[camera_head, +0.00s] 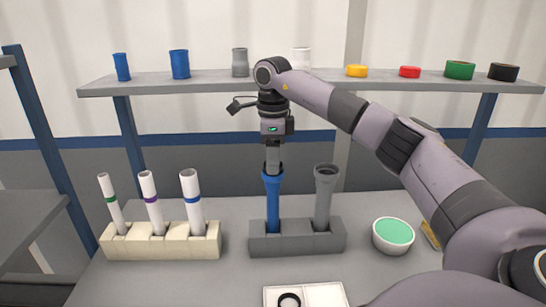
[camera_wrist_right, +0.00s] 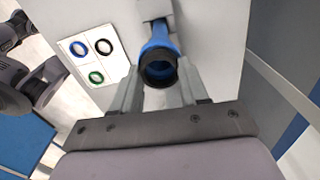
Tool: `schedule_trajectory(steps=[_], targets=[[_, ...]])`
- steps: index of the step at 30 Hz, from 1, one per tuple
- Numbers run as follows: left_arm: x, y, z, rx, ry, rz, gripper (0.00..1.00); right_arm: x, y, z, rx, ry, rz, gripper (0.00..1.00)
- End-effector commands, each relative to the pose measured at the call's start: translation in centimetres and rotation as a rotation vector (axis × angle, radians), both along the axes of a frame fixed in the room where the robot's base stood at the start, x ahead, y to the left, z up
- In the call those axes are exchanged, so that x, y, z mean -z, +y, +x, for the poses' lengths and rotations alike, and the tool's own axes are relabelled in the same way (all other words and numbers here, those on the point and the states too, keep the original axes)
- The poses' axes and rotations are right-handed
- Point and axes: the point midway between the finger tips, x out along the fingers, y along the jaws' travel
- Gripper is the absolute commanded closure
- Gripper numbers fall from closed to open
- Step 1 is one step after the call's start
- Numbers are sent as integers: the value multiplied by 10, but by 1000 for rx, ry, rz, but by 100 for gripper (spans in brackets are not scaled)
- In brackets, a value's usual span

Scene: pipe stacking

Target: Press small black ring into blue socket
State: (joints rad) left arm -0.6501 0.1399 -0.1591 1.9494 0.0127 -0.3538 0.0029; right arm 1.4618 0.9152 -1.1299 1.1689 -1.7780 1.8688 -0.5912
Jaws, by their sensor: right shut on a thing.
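The blue socket is the flared top of a blue pipe (camera_head: 273,200) that stands upright in a grey rack (camera_head: 297,240); the pipe also shows in the right wrist view (camera_wrist_right: 160,46). The small black ring (camera_wrist_right: 158,72) is at the mouth of the blue socket. My right gripper (camera_head: 273,165) points down over the socket, and its fingers (camera_wrist_right: 158,84) are shut on the ring. How deep the ring sits in the socket I cannot tell. My left gripper is not clearly seen.
A white tray (camera_head: 320,293) at the front holds other rings, including a black one (camera_wrist_right: 104,47). A grey pipe (camera_head: 323,195) stands close to the right of the blue one. A cream rack (camera_head: 160,242) with white pipes is at left, and a green-filled bowl (camera_head: 393,234) at right.

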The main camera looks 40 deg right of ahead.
Motion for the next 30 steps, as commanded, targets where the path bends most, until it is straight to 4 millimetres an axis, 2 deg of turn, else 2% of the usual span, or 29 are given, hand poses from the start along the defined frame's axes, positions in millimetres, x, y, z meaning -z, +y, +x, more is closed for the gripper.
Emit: schedule_trajectory(steps=[7,8,9,10,16,17,18,19,30], targets=[[0,0,0,0,0,0,57,0,0,0,0,0,0,84],[0,0,0,0,0,0,57,0,0,0,0,0,0,46],[0,0,0,0,0,0,57,0,0,0,0,0,0,33],[0,0,0,0,0,0,57,0,0,0,0,0,0,26],[0,0,0,0,0,0,57,0,0,0,0,0,0,26],[0,0,0,0,0,0,57,0,0,0,0,0,0,20],[0,0,0,0,0,0,57,0,0,0,0,0,0,7],[0,0,0,0,0,0,57,0,0,0,0,0,0,5],[0,0,0,0,-1,0,57,-4,0,0,0,-2,1,5]])
